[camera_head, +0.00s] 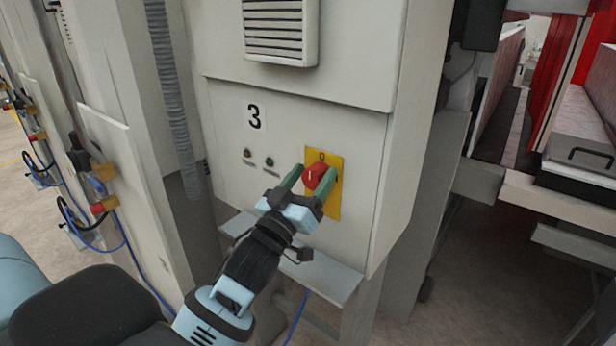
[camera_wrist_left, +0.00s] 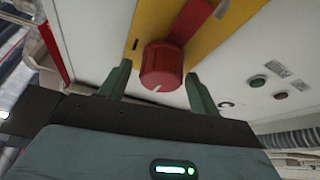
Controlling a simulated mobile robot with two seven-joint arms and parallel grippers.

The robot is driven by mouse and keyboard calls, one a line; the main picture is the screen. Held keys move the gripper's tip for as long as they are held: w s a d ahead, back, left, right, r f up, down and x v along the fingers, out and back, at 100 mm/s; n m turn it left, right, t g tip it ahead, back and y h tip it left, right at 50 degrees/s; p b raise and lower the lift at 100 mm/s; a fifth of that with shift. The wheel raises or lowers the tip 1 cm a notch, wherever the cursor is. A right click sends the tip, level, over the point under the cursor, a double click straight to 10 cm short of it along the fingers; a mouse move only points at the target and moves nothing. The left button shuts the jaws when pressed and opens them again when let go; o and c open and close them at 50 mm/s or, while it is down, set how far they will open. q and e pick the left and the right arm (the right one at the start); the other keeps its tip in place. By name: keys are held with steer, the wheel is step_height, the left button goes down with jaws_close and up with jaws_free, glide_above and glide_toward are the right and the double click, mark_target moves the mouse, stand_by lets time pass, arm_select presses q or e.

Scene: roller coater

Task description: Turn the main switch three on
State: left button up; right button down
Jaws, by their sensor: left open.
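The main switch three is a red rotary knob (camera_head: 316,175) on a yellow plate (camera_head: 334,205) on the cabinet's front panel, below and right of the label "3" (camera_head: 255,117). A "0" shows on the plate above the knob. My left gripper (camera_head: 308,183) is open, with its green fingers on either side of the knob. In the left wrist view the red knob (camera_wrist_left: 161,68) stands between the two open fingertips (camera_wrist_left: 157,78), with visible gaps, and its pale mark faces the gripper. The right gripper is not in view.
Two small buttons, one reddish (camera_head: 247,153) and one green (camera_head: 269,162), sit left of the plate. A vent (camera_head: 281,30) is above. A ledge (camera_head: 318,272) juts out below the panel. A grey corrugated hose (camera_head: 172,95) and blue cables are at left.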

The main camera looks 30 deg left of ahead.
arm_select(q)
steer(key=shift+w, duration=0.15)
steer(key=shift+c, duration=0.3)
steer(key=c, duration=0.9)
